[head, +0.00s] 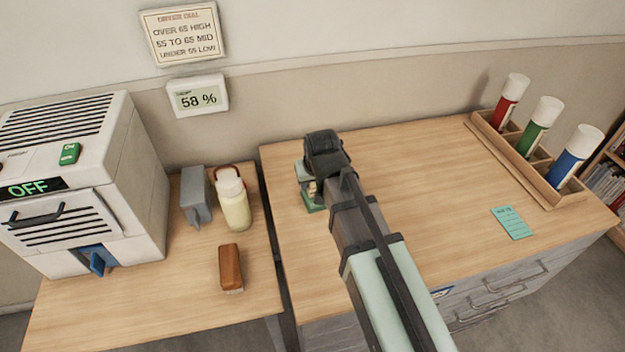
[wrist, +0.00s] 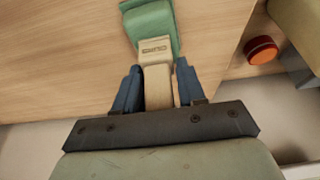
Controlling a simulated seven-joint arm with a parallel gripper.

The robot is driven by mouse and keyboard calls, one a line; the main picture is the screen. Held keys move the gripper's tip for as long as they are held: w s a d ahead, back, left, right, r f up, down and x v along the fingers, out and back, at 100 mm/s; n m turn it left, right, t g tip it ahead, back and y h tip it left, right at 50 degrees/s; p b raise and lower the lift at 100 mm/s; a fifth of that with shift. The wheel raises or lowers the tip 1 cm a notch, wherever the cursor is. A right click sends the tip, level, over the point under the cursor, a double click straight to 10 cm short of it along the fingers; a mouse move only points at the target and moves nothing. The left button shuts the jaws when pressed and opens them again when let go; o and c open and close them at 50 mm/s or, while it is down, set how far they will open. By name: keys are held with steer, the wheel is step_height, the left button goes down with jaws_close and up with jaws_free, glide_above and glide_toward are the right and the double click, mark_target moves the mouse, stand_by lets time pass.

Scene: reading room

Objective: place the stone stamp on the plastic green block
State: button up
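The stone stamp (wrist: 156,62) is a pale beige piece with a lettered face edge, seen between my gripper's blue fingers in the wrist view. My gripper (wrist: 158,88) has a finger against each side of it and looks shut on it. The green block (wrist: 150,25) lies just beyond the stamp's end, on the wooden desk top. In the head view, the green block (head: 312,203) shows partly beneath my gripper (head: 309,180), near the desk's left edge. The stamp's far end overlaps the block in the wrist view; I cannot tell whether they touch.
A gap separates this desk from the left table, which bears a white machine (head: 75,180), a grey object (head: 196,197), a cream bottle (head: 234,206) and a brown brush (head: 230,268). A rack (head: 505,150) of coloured tubes stands right. The desk's middle is clear.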

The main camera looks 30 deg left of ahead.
steer(key=o, duration=0.3)
steer(key=shift+r, duration=0.1)
steer(key=v, duration=1.2)
steer(key=shift+w, duration=0.15)
stand_by(0.5)
